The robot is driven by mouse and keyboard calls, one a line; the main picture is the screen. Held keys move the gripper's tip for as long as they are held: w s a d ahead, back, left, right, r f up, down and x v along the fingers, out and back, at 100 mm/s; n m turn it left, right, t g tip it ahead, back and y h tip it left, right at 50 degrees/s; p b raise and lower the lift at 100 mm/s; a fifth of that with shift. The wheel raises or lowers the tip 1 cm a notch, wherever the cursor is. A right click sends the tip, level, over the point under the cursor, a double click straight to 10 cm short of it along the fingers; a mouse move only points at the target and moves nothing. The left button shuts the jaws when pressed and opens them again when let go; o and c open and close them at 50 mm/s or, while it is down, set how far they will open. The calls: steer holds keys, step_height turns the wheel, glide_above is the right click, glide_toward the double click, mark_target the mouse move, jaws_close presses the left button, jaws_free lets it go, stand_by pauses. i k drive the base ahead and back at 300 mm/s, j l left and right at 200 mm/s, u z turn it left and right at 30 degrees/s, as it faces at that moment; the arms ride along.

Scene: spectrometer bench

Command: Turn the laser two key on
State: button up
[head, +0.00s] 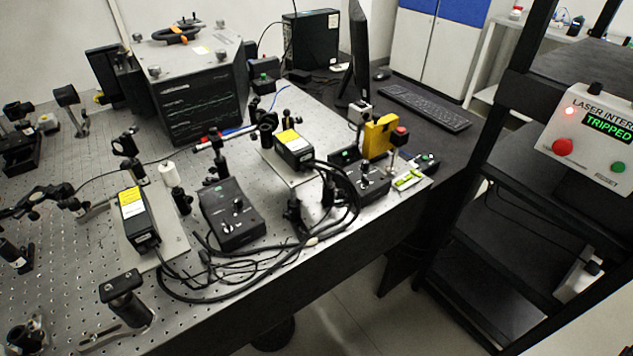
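Two black laser control boxes stand on the optical table. One box (232,218) sits near the front edge at the middle, with a knob or key on its top. The other box (362,181) sits further right, partly behind black cables, also with a small upright knob or key on top. I cannot read which is laser two, nor the key positions. A laser head with a yellow label (137,216) lies left of the first box. My gripper is not in view.
A laser interlock panel (587,138) at the right reads TRIPPED, with a lit red lamp. Loose black cables (225,274) run along the front edge of the optical table (70,290). Several posts and mounts crowd the table. The floor (350,290) in front is open.

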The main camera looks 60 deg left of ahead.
mark_target(365, 181)
steer(key=u, duration=2.15)
steer(key=k+j+z, duration=0.3)
steer(key=k+j, duration=0.05)
steer(key=j, duration=0.1)
